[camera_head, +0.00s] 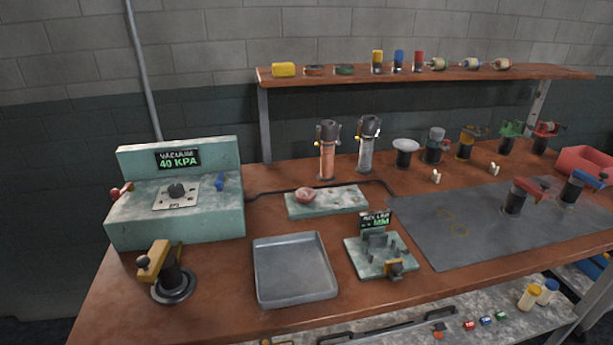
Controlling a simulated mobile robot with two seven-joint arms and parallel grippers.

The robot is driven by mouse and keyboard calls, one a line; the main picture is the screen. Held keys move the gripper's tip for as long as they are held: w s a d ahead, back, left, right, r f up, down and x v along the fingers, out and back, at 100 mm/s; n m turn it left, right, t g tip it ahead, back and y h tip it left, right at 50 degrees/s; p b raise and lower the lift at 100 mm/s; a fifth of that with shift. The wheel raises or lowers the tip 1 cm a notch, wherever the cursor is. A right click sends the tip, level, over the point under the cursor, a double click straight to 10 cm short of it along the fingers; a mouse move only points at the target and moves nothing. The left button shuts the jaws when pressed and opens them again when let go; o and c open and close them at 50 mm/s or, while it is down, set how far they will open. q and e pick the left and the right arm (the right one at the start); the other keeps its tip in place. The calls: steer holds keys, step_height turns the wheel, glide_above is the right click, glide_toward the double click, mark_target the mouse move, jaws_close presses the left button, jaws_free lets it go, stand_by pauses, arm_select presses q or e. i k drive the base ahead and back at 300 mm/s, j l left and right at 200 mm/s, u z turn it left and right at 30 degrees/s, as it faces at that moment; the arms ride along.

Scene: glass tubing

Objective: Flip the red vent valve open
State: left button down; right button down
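A pale green vacuum console (225,215) stands at the left of the bench, its lit display (178,159) reading "VACUUM 40 KPA". A small red lever, which looks like the red vent valve (120,191), sits at the left end of the console's sloped front. It is too small to tell whether the valve is open or shut. A dial on a white plate (176,191) is in the middle of that face, and a blue lever (219,181) is at its right. Neither of my grippers shows in the head view.
A yellow-topped tool on a round black base (172,285) stands in front of the console. An empty metal tray (294,270), a green base with a bowl (330,204) and a small green jig (384,262) are to the right. Space directly above the red lever looks clear.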

mark_target(116, 193)
steer(key=u, duration=1.3)
